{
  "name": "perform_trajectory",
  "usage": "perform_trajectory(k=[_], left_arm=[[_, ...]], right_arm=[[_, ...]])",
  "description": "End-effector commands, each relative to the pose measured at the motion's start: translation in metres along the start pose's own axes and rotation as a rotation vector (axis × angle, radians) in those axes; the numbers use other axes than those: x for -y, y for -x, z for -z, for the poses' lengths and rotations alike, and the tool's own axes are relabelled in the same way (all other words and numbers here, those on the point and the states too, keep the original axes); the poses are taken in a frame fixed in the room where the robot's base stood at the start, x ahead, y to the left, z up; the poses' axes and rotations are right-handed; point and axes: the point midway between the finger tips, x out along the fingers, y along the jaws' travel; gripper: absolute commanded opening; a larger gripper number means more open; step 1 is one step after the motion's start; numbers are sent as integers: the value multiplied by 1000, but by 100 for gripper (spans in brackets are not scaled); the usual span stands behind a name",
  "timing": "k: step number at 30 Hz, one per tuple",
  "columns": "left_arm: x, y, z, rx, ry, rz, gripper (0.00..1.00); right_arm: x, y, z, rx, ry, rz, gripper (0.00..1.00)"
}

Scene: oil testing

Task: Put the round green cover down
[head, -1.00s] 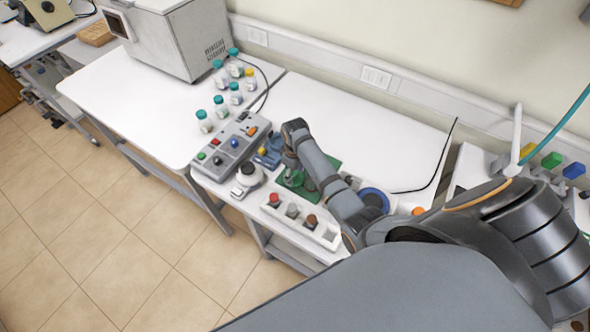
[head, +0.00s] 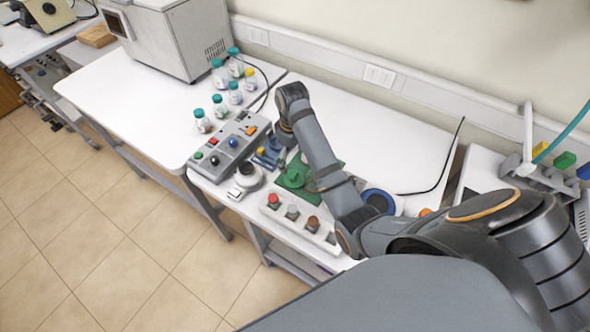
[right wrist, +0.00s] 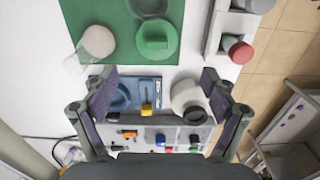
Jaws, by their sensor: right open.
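The round green cover (head: 294,177) lies on the green mat (head: 325,182) in the head view. In the right wrist view the cover (right wrist: 157,39) rests flat near the edge of the mat (right wrist: 88,14), its raised grip bar facing up. My right gripper (right wrist: 157,78) is open, with nothing between its fingers and apart from the cover. In the head view the right gripper (head: 282,152) is just beyond the cover, partly hidden by its own wrist. My left gripper is not in view.
A white rack (head: 272,207) with colored caps stands in front of the mat. A grey control box (head: 226,150), a white round device (head: 247,178) and a blue device (head: 265,157) stand to the left. A clear jar (right wrist: 95,45) sits at the mat's edge.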

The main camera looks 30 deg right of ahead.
Motion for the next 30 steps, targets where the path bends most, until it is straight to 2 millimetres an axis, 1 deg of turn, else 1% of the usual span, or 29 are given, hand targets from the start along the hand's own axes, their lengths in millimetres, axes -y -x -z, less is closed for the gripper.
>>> perform_trajectory(k=[1, 2, 4, 8, 9, 13, 17, 20, 23, 25, 27, 30], left_arm=[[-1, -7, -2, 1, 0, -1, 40], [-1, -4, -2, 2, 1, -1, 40], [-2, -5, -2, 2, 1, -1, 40], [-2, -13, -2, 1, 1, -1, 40], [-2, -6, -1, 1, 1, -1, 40], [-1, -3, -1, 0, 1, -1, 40], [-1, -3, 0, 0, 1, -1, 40], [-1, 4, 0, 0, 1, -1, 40], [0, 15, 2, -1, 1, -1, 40], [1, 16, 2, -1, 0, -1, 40], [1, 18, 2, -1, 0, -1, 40], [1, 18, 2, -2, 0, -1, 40]], right_arm=[[0, -6, 1, -1, 0, -2, 98], [0, -4, 1, 0, 0, -2, 98], [0, -9, 1, 1, 0, -1, 98], [0, -33, 0, 3, 0, 0, 98], [0, -36, 0, 4, 0, 1, 98], [-1, -51, 0, 1, 0, -1, 98], [-1, -55, 0, 1, 0, -2, 98], [-2, -61, -1, 4, 0, 0, 98], [-4, -78, -2, 5, 0, 2, 98], [-5, -92, -2, 3, 0, 2, 98], [-5, -100, -2, 2, 0, 0, 98], [-5, -106, -2, 0, 0, -1, 98]])
